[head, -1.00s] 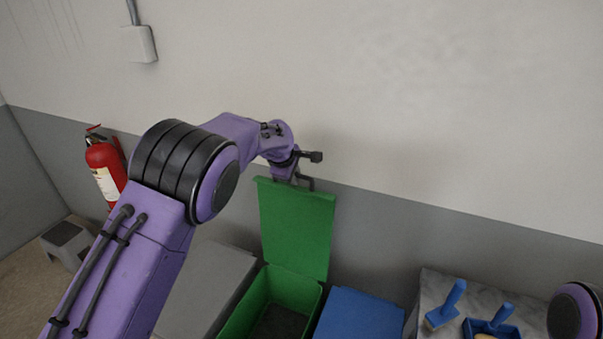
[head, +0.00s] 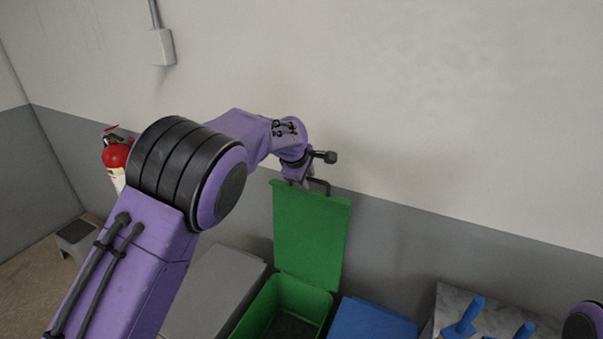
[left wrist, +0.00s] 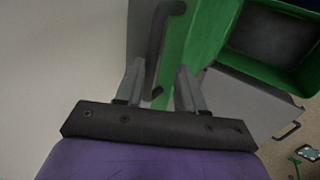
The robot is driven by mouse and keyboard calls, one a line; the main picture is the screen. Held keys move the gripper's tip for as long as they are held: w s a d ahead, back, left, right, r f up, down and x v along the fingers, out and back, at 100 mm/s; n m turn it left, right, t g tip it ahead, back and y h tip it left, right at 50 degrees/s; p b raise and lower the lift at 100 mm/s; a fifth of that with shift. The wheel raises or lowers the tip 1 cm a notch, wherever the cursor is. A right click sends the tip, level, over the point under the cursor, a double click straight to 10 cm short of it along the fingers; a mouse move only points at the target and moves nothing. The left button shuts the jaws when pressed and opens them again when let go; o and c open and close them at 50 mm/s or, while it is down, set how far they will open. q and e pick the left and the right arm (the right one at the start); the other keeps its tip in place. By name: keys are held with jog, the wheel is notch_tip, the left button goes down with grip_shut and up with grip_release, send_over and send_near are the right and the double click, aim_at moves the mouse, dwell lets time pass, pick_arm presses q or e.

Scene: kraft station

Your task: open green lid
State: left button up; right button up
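The green lid (head: 311,235) stands upright, hinged open at the back of the green bin (head: 268,305). The bin's dark inside shows below it. A dark bar handle (head: 322,184) is at the lid's top edge. My left gripper (head: 308,183) is at that top edge, small and partly hidden by the wrist. In the left wrist view, the left gripper's fingers (left wrist: 160,88) are spread apart, with the handle (left wrist: 157,48) between them and gaps beside it. The lid (left wrist: 185,45) and the bin (left wrist: 285,65) also show there. My right gripper is not in view.
A grey-lidded bin (head: 213,290) stands left of the green one, a blue lid (head: 372,322) right. A marble-look surface (head: 457,300) with blue brushes (head: 468,315) is at lower right. The wall (head: 440,120) is close behind. A fire extinguisher (head: 115,157) hangs at left.

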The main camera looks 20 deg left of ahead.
pick_arm(q)
jog(key=b+v, duration=0.1)
jog(key=v, duration=0.7)
